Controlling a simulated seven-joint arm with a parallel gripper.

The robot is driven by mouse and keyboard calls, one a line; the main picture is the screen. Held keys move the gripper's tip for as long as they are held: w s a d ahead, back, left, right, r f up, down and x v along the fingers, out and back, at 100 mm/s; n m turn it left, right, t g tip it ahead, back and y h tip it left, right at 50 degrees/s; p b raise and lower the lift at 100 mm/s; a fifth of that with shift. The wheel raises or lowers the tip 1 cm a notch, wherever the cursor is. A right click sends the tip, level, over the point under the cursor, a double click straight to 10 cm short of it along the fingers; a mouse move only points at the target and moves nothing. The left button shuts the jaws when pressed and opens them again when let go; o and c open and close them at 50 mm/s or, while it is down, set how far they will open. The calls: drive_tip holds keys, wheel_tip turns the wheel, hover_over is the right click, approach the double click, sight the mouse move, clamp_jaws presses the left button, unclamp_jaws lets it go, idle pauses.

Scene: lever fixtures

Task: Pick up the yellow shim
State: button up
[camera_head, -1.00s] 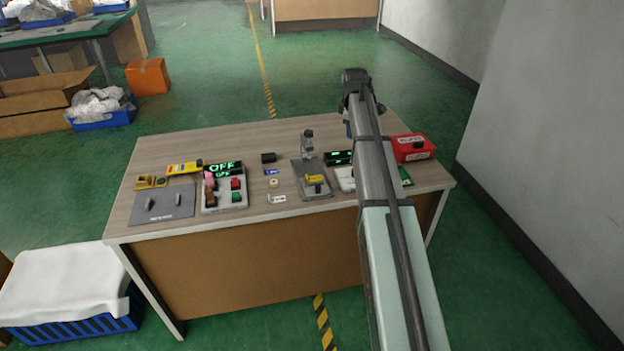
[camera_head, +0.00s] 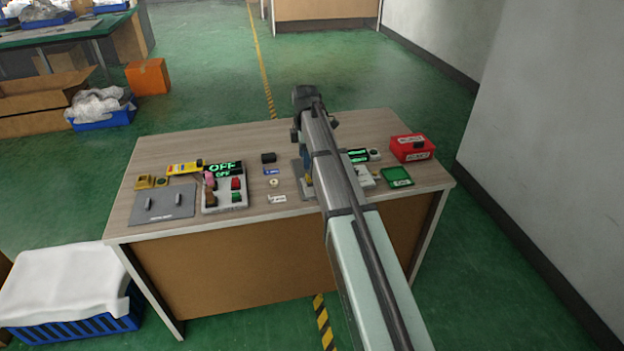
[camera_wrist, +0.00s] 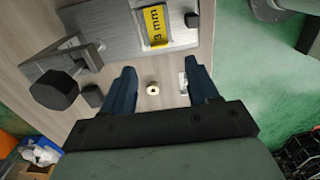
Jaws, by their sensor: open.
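The yellow shim (camera_wrist: 155,28) shows in the wrist view, lying on a grey metal fixture plate (camera_wrist: 113,33), with black "mm" lettering on it. In the head view my arm covers most or all of it. My gripper (camera_wrist: 160,66) is open, with two dark blue fingers spread and nothing held between them. In the picture the shim lies beyond the fingertips, about in line with the gap, apart from them. A lever with a dark knob (camera_wrist: 55,90) stands to the left of the fingers.
A small cream ring (camera_wrist: 153,89) shows between the fingers. A red box (camera_head: 411,148) and a green tray (camera_head: 397,178) stand right. The table's back middle is clear.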

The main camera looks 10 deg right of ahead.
sight(307, 176)
drive_tip(key=shift+d+f, duration=0.1)
drive_tip(key=shift+f, duration=3.55)
clamp_jaws()
drive_tip(key=shift+r, duration=0.1)
